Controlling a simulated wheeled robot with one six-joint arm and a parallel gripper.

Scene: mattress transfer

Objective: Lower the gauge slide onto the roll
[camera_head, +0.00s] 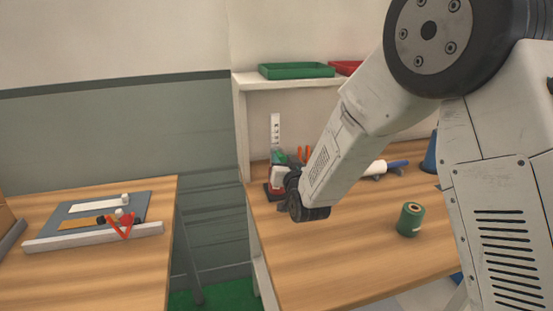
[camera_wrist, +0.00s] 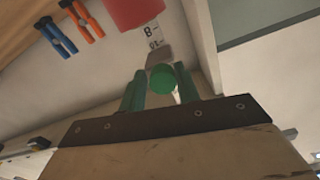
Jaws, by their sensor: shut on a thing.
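The gauge stands at the table's left back corner, with a white upright post (camera_head: 275,132) bearing dark marks and a red base (camera_head: 272,192). A green part (camera_head: 279,157) shows low on the post, above a small white piece (camera_head: 279,172) that may be the roll. My gripper (camera_head: 284,174) is beside the gauge, mostly hidden by my wrist. In the wrist view, my gripper's green fingers (camera_wrist: 160,88) are shut on a round green knob (camera_wrist: 162,78), apparently the gauge slide's. Printed marks show beyond it. I cannot tell whether the slide touches the roll.
A green roll (camera_head: 410,220) stands on the right table (camera_head: 345,258). A shelf with a green tray (camera_head: 296,70) is behind. The left table (camera_head: 90,285) holds a grey board with small parts.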

